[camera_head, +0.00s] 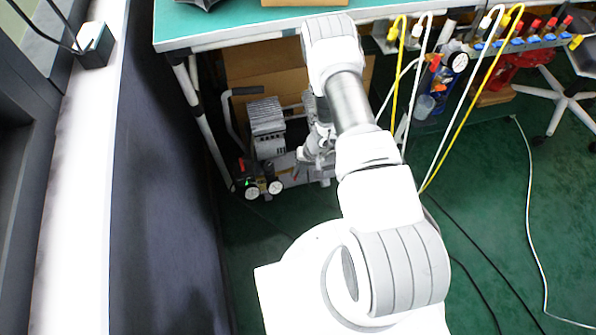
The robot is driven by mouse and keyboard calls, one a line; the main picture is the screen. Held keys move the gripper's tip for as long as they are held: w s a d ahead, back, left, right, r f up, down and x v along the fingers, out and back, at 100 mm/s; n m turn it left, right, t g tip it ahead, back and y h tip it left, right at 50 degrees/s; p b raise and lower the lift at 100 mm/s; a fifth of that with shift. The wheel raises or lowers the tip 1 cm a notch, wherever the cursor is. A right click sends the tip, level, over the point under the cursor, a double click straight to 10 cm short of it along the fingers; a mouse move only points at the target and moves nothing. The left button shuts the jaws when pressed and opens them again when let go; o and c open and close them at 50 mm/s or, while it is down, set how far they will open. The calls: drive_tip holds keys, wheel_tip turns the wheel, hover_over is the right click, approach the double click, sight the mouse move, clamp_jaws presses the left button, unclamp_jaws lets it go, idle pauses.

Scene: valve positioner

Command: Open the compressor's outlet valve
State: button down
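The compressor (268,128) stands on the floor under the left end of the workbench. It has a ribbed grey-silver body, a black handle at the upper left and two round white gauges (263,188) at its front. The outlet valve cannot be made out clearly; small dark and red fittings show beside the gauges. My gripper (308,160) is at the end of my arm, low under the bench, at the right side of the compressor. Its fingers are small and partly hidden by my arm, so whether they are open or touching anything cannot be told.
The green-topped workbench (235,22) overhangs the compressor, with a slanted white leg (203,115) at the left. A dark partition (160,180) closes the left side. Yellow and white hoses (470,95) hang at the right. Cables lie on the green floor.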

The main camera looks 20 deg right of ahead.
idle(0.5)
drive_tip(key=shift+s+d+f+m+t+y+b, duration=0.1)
drive_tip(key=shift+d+f+m+t+y+b, duration=0.2)
drive_tip(key=shift+m+t+y, duration=1.1)
drive_tip(key=shift+s+f+m+t+y+b, duration=0.1)
drive_tip(key=shift+m+t+y+b, duration=0.45)
drive_tip(key=shift+m+y, duration=0.95)
drive_tip(key=shift+s+d+f+m+t+y+b, duration=0.1)
drive_tip(key=shift+d+f+m+t+y+b, duration=0.1)
drive_tip(key=shift+m+t+y, duration=1.35)
drive_tip(key=shift+n+g+y, duration=0.4)
drive_tip(key=shift+n+y, duration=0.15)
drive_tip(key=shift+a, duration=0.1)
drive_tip(key=c, duration=0.9)
unclamp_jaws()
